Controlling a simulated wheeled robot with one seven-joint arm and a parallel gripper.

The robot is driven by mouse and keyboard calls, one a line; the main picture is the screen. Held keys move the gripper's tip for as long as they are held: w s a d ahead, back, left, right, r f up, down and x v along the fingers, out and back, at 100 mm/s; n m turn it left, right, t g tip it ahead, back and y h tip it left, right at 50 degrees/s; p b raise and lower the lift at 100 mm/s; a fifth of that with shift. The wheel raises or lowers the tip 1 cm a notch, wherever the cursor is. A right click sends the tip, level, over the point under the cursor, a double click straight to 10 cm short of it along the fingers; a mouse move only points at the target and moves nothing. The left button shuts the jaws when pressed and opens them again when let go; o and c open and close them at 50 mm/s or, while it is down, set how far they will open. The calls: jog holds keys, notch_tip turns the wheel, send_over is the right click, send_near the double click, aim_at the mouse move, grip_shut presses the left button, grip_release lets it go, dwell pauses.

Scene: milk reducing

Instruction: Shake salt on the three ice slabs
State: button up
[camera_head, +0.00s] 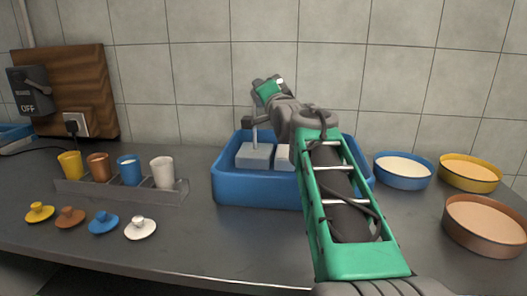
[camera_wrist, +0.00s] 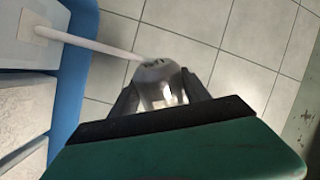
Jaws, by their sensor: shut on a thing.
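My gripper (camera_head: 253,120) is above the left part of the blue tub (camera_head: 265,195). In the wrist view my gripper (camera_wrist: 158,88) is shut on a clear shaker (camera_wrist: 160,78) with a dark-marked end, tilted. A thin white streak (camera_wrist: 95,43) runs from the shaker's end to the top of an ice slab (camera_wrist: 22,25). In the head view the same grey-white slab (camera_head: 254,156) sits at the tub's left, under the streak. A second slab (camera_head: 282,160) is partly hidden by my arm. It also shows in the wrist view (camera_wrist: 25,110).
A grey rack (camera_head: 120,193) holds yellow, brown, blue and white cups, with matching lids (camera_head: 103,222) in front. Blue (camera_head: 403,182), yellow (camera_head: 470,186) and brown (camera_head: 485,236) bowls stand at right. A switch box (camera_head: 30,90) reads OFF. A tiled wall is close behind.

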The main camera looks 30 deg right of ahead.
notch_tip(320, 180, down, 3)
jog(key=b, duration=0.4)
jog(key=shift+f, duration=0.15)
notch_tip(320, 180, up, 4)
jog(key=p, duration=0.3)
notch_tip(320, 180, down, 4)
jog(key=b, duration=0.3)
jog(key=shift+b, duration=0.35)
jog(key=shift+r, duration=0.2)
jog(key=shift+d, duration=0.1)
jog(key=s+d, duration=0.6)
jog(key=d, duration=0.2)
jog(key=shift+d+p, duration=0.3)
jog(key=shift+d, duration=0.1)
jog(key=shift+r+m+p, duration=0.15)
jog(key=shift+m+p, duration=0.65)
jog(key=shift+m, duration=0.05)
jog(key=shift+r+m+p, duration=0.15)
jog(key=shift+m+p, duration=0.65)
jog(key=shift+m, duration=0.05)
jog(key=shift+r+m+p, duration=0.25)
jog(key=shift+m+p, duration=1.35)
jog(key=shift+m, duration=0.2)
